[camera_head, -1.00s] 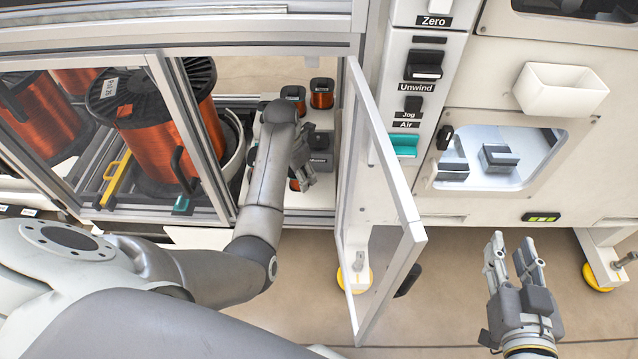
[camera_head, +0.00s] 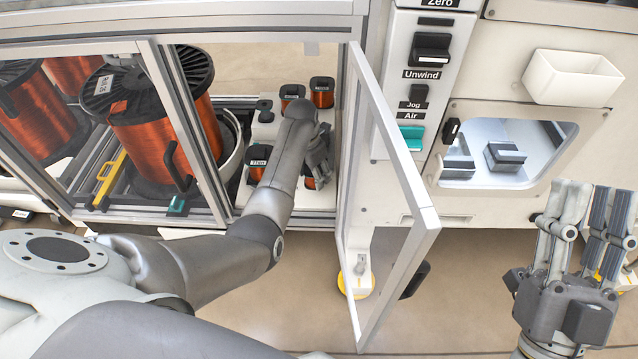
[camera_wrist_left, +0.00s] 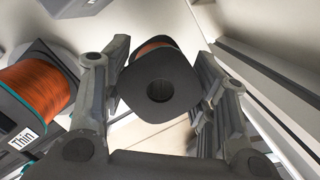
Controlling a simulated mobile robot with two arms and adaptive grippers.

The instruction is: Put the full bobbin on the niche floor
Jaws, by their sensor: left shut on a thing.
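My left gripper (camera_head: 318,158) is over the white shelf inside the open cabinet. In the left wrist view my left gripper (camera_wrist_left: 155,95) is shut on a bobbin (camera_wrist_left: 160,85) with a dark rounded-square flange, a centre hole and copper wire. Only a little of its copper (camera_head: 311,183) shows below the gripper in the head view. A bobbin labelled "Thin" (camera_head: 257,161) stands to the left and also shows in the left wrist view (camera_wrist_left: 35,90). The lit niche (camera_head: 520,181) is in the machine front on the right. My right gripper (camera_head: 585,220) is open and empty, in front of the machine.
Two more copper bobbins (camera_head: 321,92) stand at the shelf's back. The open glazed door (camera_head: 385,190) stands between the shelf and the niche. Grey blocks (camera_head: 505,157) sit in the niche. A large copper spool (camera_head: 155,120) is at left.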

